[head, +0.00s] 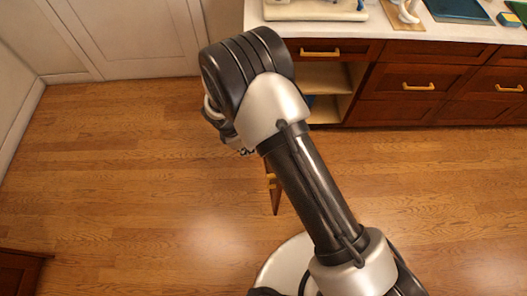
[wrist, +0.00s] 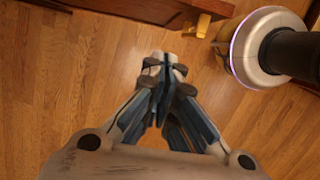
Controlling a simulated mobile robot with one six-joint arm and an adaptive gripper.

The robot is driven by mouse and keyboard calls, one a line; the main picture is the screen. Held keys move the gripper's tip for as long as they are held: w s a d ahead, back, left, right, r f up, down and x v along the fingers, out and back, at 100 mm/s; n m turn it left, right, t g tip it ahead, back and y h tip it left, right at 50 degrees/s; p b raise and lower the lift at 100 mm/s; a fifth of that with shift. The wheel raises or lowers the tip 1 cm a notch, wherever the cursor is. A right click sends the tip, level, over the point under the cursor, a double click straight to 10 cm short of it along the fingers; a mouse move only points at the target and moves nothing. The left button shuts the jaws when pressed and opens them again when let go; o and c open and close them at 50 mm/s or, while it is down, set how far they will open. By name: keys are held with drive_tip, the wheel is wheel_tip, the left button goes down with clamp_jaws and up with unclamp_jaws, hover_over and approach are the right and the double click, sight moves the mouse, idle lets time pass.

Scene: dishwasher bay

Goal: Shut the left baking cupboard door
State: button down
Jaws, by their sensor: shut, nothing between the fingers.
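My gripper (wrist: 165,62) is shut and empty, just below the door in that picture and left of the handle. I cannot tell whether it touches the door. In the head view my arm hides the fingertips.
Closed drawers (head: 420,87) with gold handles line the right. The white counter (head: 400,30) above holds a board and small items. A pale closed door (head: 137,35) is at the back left. A dark wooden corner (head: 18,272) shows at lower left. The wood floor at left is clear.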

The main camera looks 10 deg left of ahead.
drive_tip(key=w+d+f+b, duration=0.2)
drive_tip(key=d+f, duration=0.4)
drive_tip(key=f, duration=0.3)
drive_tip(key=shift+w+b, duration=0.15)
drive_tip(key=shift+b, duration=0.65)
